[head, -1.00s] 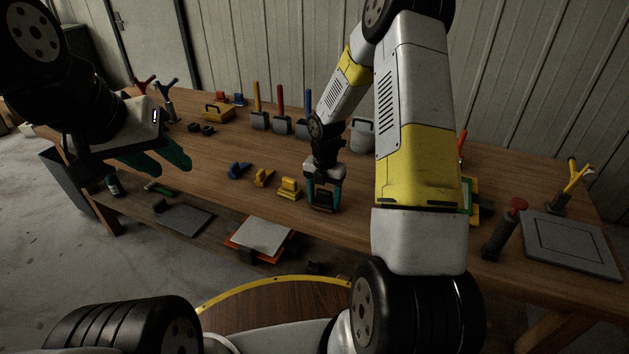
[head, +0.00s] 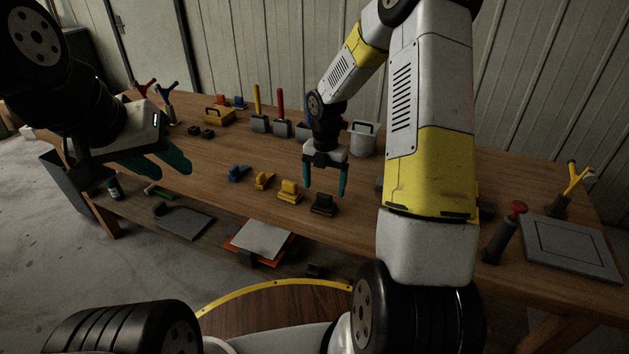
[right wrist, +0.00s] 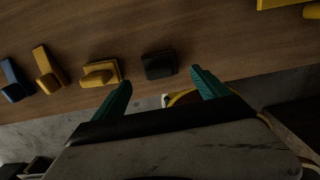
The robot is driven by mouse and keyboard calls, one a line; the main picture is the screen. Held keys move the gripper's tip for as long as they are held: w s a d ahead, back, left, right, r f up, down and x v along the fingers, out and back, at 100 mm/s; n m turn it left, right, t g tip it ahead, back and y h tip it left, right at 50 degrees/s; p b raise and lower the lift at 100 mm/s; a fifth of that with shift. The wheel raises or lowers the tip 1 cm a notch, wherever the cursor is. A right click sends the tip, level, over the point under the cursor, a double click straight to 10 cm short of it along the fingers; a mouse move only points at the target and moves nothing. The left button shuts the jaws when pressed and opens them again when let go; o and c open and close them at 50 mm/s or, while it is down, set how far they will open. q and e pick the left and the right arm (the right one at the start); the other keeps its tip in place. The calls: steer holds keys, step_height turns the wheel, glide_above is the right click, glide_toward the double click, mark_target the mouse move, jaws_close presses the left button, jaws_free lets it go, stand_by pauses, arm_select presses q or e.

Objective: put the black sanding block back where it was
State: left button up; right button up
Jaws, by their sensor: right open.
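The black sanding block (head: 324,205) rests on the wooden table near its front edge, at the right end of a row of blocks. It also shows in the right wrist view (right wrist: 159,65), beyond and between my fingertips and apart from them. My right gripper (head: 325,192) is open and empty, raised above and behind the block in the head view; its teal fingers show in the right wrist view (right wrist: 162,78). My left gripper (head: 165,162) is at the left, over the table's left end. Its teal fingers show, but their gap is unclear.
A grey plate (head: 570,246) lies at right.

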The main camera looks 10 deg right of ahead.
mark_target(324, 194)
step_height(324, 194, up, 5)
steer(key=shift+r, duration=0.1)
steer(key=s+r+m+t, duration=0.2)
steer(key=s+r+m, duration=0.4)
steer(key=r, duration=0.4)
steer(key=s+a+r+m+t+y, duration=0.1)
steer(key=s+r+m+t, duration=0.1)
steer(key=s+r+m, duration=0.4)
steer(key=s+a+r+m+t+y, duration=0.1)
steer(key=s+r+m, duration=0.4)
steer(key=s+m, duration=0.7)
steer(key=m+t, duration=0.1)
steer(key=m, duration=0.3)
steer(key=shift+r+m, duration=0.3)
steer(key=shift+r, duration=0.05)
steer(key=shift+s, duration=0.1)
